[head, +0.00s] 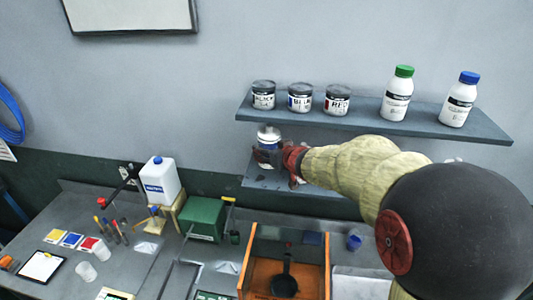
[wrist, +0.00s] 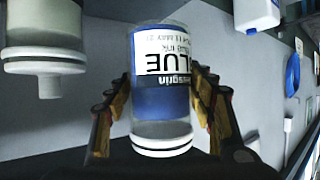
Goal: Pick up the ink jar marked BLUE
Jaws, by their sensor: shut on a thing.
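My gripper (head: 272,157) is shut on a small jar (head: 268,139) with a pale lid and blue contents, just under the upper shelf. In the wrist view my gripper (wrist: 160,120) has a finger on each side of this jar (wrist: 162,100). Its white label is upside down there, and the letters "LUE" show in large print. Whether the jar touches the lower shelf, I cannot tell. Another jar (head: 300,97) with a blue patch and lettering like "BLUE" stands on the upper shelf, between a black-labelled jar (head: 263,95) and a red-labelled jar (head: 337,98).
The upper shelf (head: 430,127) runs just above my gripper and also bears a green-capped bottle (head: 397,95) and a blue-capped bottle (head: 458,100). The lower shelf (head: 262,182) is below the held jar. The bench holds a white jug (head: 162,182), a green box (head: 203,218) and an orange-sided box (head: 262,245).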

